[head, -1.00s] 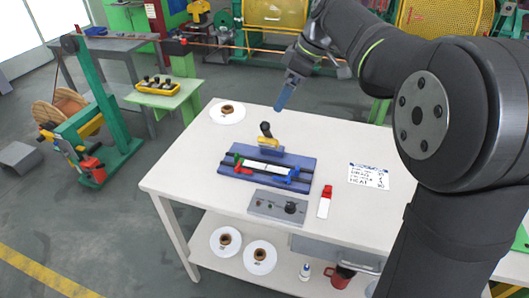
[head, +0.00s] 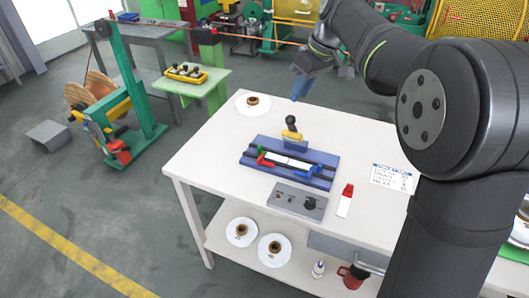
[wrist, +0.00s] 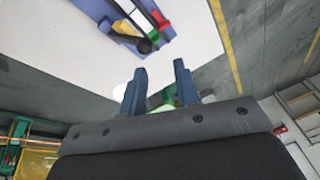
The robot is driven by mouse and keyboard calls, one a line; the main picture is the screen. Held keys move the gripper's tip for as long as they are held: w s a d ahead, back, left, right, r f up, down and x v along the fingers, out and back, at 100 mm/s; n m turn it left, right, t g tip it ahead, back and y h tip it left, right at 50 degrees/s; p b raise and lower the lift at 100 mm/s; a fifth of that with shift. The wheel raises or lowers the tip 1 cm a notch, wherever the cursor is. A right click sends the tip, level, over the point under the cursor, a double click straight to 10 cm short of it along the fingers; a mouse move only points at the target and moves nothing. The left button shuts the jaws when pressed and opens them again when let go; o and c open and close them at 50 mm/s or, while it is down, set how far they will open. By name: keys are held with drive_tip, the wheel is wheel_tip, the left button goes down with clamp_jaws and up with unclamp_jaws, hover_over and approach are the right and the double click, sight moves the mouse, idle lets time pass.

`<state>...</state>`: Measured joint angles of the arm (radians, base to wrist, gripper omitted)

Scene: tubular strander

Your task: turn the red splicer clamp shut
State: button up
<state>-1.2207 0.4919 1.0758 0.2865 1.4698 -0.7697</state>
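The blue splicer (head: 325,182) sits on the white table, with a pale strip across its middle. The red clamp (head: 262,156) is at the splicer's left end, with a small green part beside it. A blue clamp (head: 316,171) is at the right end. A yellow lever with a black knob (head: 291,125) stands at the back. My gripper (head: 301,90) hangs above the table's back edge, behind and well above the splicer. In the wrist view my gripper (wrist: 161,86) has its two blue fingers apart, with nothing between them. The red clamp (wrist: 160,20) shows beyond them, not touched.
A grey control box (head: 298,201) and a red-and-white marker-like item (head: 345,201) lie in front of the splicer. A white spool (head: 253,103) stands at the back left, a printed card (head: 392,178) at the right. The table (head: 205,150) left of the splicer is clear.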

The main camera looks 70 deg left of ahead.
sight(259, 157)
drive_tip(key=s+a+f+m+t+h, duration=0.25)
drive_tip(key=s+a+f+m, duration=0.55)
drive_tip(key=m, duration=0.5)
drive_tip(key=shift+m, duration=0.3)
drive_tip(key=f, duration=1.2)
drive_tip(key=s+f, duration=0.1)
drive_tip(key=f, duration=0.5)
drive_tip(key=shift+d, duration=0.3)
clamp_jaws()
